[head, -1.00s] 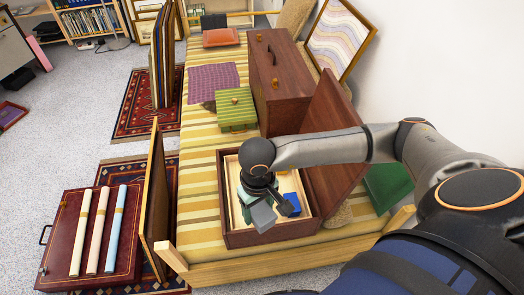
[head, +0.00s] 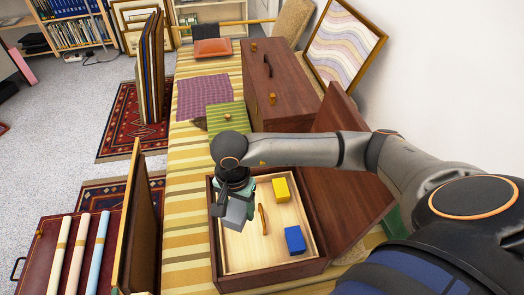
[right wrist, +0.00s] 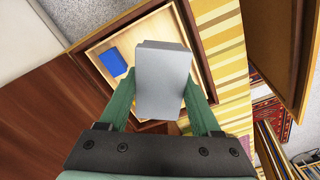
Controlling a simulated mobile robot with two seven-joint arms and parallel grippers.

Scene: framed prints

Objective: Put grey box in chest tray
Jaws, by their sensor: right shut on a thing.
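The grey box (head: 237,212) is held in my right gripper (head: 235,197), which is shut on it. The gripper hangs over the left part of the chest tray (head: 250,255), a light wooden tray inside an open dark-wood chest (head: 275,279). In the right wrist view, the grey box (right wrist: 163,80) sits between the green fingers (right wrist: 160,102), with the tray (right wrist: 140,42) behind it. The box's height above the tray floor is hard to tell. My left gripper is not in view.
In the tray are a yellow block (head: 281,188), a blue block (head: 295,239) and a wooden handle (head: 264,219) between them. The chest's raised lid (head: 350,190) stands at right.

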